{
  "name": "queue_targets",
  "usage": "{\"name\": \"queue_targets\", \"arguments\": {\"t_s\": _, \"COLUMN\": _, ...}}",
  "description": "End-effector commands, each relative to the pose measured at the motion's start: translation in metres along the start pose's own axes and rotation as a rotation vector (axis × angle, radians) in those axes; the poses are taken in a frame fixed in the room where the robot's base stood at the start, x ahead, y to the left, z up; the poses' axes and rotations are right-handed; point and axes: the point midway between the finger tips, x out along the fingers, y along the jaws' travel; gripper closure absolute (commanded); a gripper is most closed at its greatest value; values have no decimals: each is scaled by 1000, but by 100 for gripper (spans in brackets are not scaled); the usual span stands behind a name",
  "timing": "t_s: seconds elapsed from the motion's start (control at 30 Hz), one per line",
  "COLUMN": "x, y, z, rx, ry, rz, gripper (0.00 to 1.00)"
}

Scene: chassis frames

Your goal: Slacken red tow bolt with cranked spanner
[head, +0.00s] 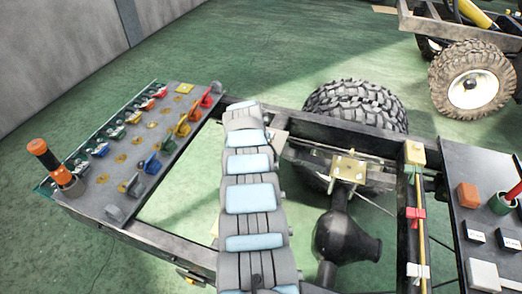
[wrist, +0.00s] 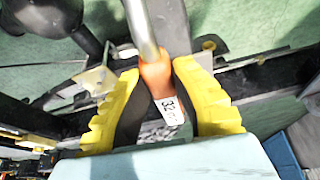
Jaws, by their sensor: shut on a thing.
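In the wrist view, my gripper (wrist: 158,76) has its two yellow-ribbed fingers closed on both sides of an orange handle (wrist: 155,72). The handle carries a white label reading 32, and a steel shaft (wrist: 141,28) runs from it out of the top edge. It appears to be the cranked spanner; its working end is out of frame. In the head view my arm hides the gripper and the tool. I cannot make out the red tow bolt for certain in either view.
A tool board (head: 120,165) with coloured holders and an orange-capped tool (head: 45,155) is at left. A black frame rail (head: 340,130), tyre (head: 355,103) and axle (head: 345,235) lie right of my arm. A dark side tray (head: 468,165) holds small items at far right.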

Motion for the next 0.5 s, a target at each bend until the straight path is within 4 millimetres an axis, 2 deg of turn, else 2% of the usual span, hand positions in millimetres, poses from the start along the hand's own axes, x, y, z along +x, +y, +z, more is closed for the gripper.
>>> {"name": "queue_targets", "arguments": {"t_s": 0.5, "x": -16, "y": 0, "z": -7, "rx": 0, "ry": 1, "rz": 0, "gripper": 100}}
